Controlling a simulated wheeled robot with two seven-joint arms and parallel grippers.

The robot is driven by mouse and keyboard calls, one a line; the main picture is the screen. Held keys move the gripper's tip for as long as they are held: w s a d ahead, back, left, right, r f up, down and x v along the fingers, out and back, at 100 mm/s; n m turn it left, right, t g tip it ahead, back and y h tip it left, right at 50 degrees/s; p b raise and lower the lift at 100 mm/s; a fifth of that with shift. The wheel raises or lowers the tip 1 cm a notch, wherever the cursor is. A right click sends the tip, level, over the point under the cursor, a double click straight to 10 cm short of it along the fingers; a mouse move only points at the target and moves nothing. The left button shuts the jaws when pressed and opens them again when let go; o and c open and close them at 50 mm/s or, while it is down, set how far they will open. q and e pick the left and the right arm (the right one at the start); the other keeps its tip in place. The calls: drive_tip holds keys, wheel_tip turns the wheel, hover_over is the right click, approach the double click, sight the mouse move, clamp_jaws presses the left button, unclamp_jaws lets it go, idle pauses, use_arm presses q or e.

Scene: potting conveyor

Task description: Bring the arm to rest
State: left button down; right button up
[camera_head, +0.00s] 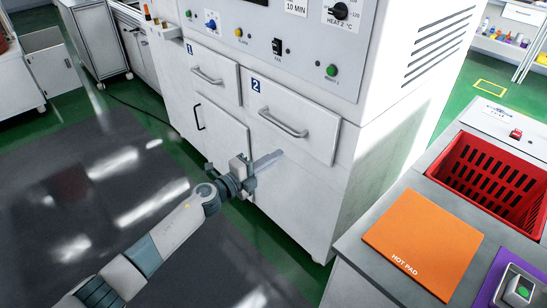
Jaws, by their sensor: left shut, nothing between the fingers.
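My left arm comes in from the lower left. My left gripper (268,162) is shut and empty. It shows in front of the white cabinet (309,192), just below the drawer marked 2 (291,118). I cannot tell whether it touches the cabinet front. My right gripper is not in view.
A grey counter (358,245) at right holds an orange hot pad (423,244), a red slotted crate (463,168) and a purple mat (485,297). Open floor lies at left.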

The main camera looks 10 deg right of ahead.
use_arm(q)
drive_tip(key=shift+s+a, duration=0.1)
idle(0.5)
drive_tip(key=s+a+f+n+t+y, duration=0.1)
drive_tip(key=s+a+f+n+y, duration=0.35)
drive_tip(key=f, duration=0.55)
drive_tip(key=s+a+f+n+t+y, duration=0.15)
drive_tip(key=s+a+f+n, duration=0.25)
drive_tip(key=a+f+n, duration=0.45)
drive_tip(key=s+a+f+n+y, duration=0.3)
drive_tip(key=s+f+n, duration=0.2)
drive_tip(key=f, duration=0.7)
drive_tip(key=s+a+f+n+g+y, duration=0.1)
drive_tip(key=s+a+f+n+g, duration=0.1)
drive_tip(key=s+f, duration=0.5)
drive_tip(key=s+a+f+n+g+y, duration=0.2)
drive_tip(key=s+a+f+n, duration=0.2)
drive_tip(key=s, duration=1)
drive_tip(key=s+a+f+n+g+y, duration=0.1)
drive_tip(key=s+a+f+n+g, duration=0.1)
drive_tip(key=s+a+f, duration=0.4)
drive_tip(key=s+f, duration=0.4)
drive_tip(key=shift+s+n, duration=0.2)
drive_tip(key=shift+n, duration=0.2)
